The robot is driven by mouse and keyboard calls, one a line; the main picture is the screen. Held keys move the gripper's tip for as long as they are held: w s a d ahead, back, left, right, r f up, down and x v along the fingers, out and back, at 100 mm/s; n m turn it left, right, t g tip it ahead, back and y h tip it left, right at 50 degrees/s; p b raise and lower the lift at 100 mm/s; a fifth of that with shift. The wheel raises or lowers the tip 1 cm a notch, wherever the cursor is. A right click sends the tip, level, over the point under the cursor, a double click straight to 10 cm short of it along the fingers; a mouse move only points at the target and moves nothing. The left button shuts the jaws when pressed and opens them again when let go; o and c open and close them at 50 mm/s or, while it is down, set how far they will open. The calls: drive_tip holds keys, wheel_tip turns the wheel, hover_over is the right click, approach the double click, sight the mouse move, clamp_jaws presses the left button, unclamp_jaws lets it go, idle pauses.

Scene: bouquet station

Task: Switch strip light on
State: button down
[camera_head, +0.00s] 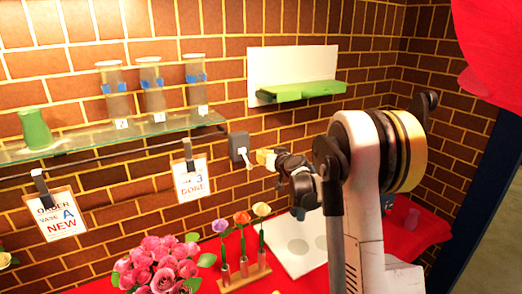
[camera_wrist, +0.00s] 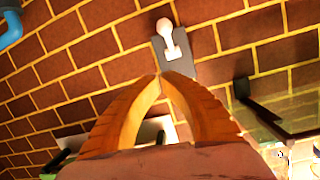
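The wall switch is a dark grey plate (camera_head: 239,146) with a white lever. In the head view the lever slants down and right. The wrist view shows the switch plate (camera_wrist: 178,58) with the white round-ended lever (camera_wrist: 165,27) pointing to the picture's top. My gripper (camera_head: 264,157) is just right of the switch in the head view, with its yellow fingertips near the lever. In the wrist view my gripper's fingertips (camera_wrist: 160,75) meet at the plate's lower edge, with nothing between them. Contact with the switch cannot be told. No strip light is clearly identifiable.
A glass shelf (camera_head: 100,145) with a green vase (camera_head: 34,129) and several glass tubes is left of the switch. Clipped order cards hang below it. A green ledge (camera_head: 300,91) is up right. Pink roses (camera_head: 160,264) and a flower rack (camera_head: 244,274) stand below.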

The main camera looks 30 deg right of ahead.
drive_tip(key=s+a+f, duration=0.1)
drive_tip(key=s+f, duration=0.2)
drive_tip(key=s, duration=0.2)
drive_tip(key=shift+f, duration=0.2)
drive_tip(key=shift+a, duration=0.1)
